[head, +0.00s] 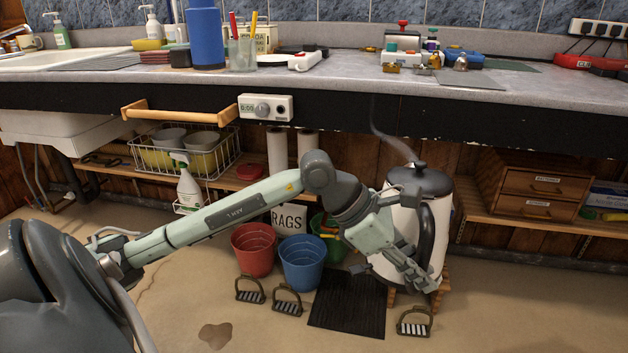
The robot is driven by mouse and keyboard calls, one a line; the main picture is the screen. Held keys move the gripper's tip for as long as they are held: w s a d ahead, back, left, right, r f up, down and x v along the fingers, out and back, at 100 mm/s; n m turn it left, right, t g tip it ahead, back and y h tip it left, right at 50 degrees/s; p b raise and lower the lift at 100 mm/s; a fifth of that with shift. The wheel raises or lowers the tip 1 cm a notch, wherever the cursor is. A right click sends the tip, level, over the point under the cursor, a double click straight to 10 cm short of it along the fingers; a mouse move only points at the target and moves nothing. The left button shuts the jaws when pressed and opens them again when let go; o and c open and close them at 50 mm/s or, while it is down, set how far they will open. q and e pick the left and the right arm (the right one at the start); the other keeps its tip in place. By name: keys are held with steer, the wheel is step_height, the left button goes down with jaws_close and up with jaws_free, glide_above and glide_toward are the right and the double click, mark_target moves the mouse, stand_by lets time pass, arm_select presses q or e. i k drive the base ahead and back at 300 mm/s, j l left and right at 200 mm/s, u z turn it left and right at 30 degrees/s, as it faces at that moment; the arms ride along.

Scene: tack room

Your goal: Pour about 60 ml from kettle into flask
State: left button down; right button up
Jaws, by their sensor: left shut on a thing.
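The kettle (437,215) is a large white vessel with a dark lid and a long dark handle on the near side. It looks upright over a small wooden stool at the right, below the counter front, with steam rising above it. My left gripper (424,281) is shut at the lower part of the kettle's handle, its fingers partly covering the kettle. A tall blue cylinder (207,38), apparently the flask, stands on the counter at the left. Its top is near the frame's upper edge, and its mouth cannot be seen. My right gripper is not in view.
The counter (330,82) overhangs the kettle. A wooden rail (180,110) and a white timer (265,107) are on its front. A cup of pens (241,54) stands beside the flask. Buckets (302,262), stirrups (287,301) and a black mat (347,303) are on the floor.

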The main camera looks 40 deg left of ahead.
mark_target(204, 26)
steer(key=u, duration=2.25)
steer(key=i+l, duration=0.2)
steer(key=l, duration=0.15)
steer(key=i+l, duration=0.2)
steer(key=l, duration=0.15)
steer(key=i+l, duration=0.2)
steer(key=l, duration=0.15)
steer(key=j+u, duration=0.05)
